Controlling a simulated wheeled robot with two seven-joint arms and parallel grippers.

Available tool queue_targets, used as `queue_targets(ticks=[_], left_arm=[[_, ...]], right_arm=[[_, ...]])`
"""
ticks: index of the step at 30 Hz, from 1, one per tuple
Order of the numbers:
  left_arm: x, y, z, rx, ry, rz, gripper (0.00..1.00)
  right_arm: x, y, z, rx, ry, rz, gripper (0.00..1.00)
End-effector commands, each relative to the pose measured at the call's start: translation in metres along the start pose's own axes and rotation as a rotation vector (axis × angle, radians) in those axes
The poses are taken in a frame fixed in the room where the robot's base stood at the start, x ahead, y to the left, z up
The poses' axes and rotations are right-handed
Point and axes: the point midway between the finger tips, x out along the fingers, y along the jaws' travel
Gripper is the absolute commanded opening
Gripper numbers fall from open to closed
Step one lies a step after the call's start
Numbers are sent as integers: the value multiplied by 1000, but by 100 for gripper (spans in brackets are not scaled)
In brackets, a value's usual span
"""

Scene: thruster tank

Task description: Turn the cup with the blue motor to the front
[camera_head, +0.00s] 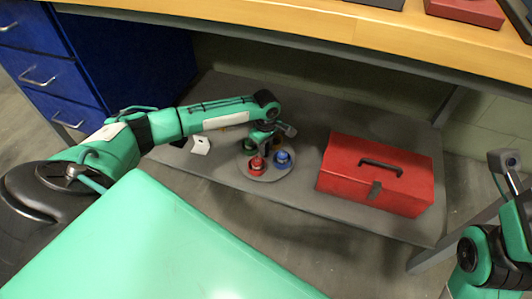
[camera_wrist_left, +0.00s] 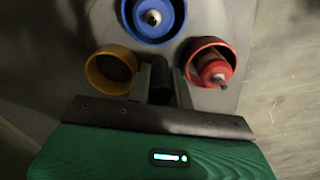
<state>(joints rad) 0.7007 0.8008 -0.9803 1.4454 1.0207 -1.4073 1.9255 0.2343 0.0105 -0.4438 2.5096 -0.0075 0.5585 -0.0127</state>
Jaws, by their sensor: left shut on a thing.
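A round grey plate (camera_head: 262,178) on the low shelf carries coloured cups. The blue cup (camera_head: 283,159) stands at its right side. It also shows at the top of the left wrist view (camera_wrist_left: 153,20), with a silver-tipped motor (camera_wrist_left: 153,17) in it. The red cup (camera_head: 257,164) is at the plate's front and holds a motor (camera_wrist_left: 214,72). A yellow cup (camera_wrist_left: 111,69) looks empty. My left gripper (camera_head: 266,138) reaches down over the plate. In the wrist view it is shut on a dark post (camera_wrist_left: 161,82) between the yellow and red cups. My right gripper (camera_head: 503,161) is at the right edge; its jaws are unclear.
A red toolbox (camera_head: 376,176) stands on the shelf right of the plate. A small white block (camera_head: 201,145) lies to its left. The wooden tabletop (camera_head: 300,25) overhangs the shelf. Blue drawers (camera_head: 40,70) stand at the left.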

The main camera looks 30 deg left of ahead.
Motion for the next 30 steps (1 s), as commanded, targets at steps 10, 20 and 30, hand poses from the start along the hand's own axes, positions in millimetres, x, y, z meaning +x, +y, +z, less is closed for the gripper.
queue_targets(ticks=[10, 20, 30], left_arm=[[-1, 0, 0, 59, 1, -1, 2], [-1, -1, 0, 130, 0, -3, 2], [-1, -1, 0, 206, 0, -2, 2]], right_arm=[[11, 1, 2, 0, 0, 0, 36], [21, 2, 3, 0, 0, 0, 36], [31, 4, 4, 0, 0, 1, 36]])
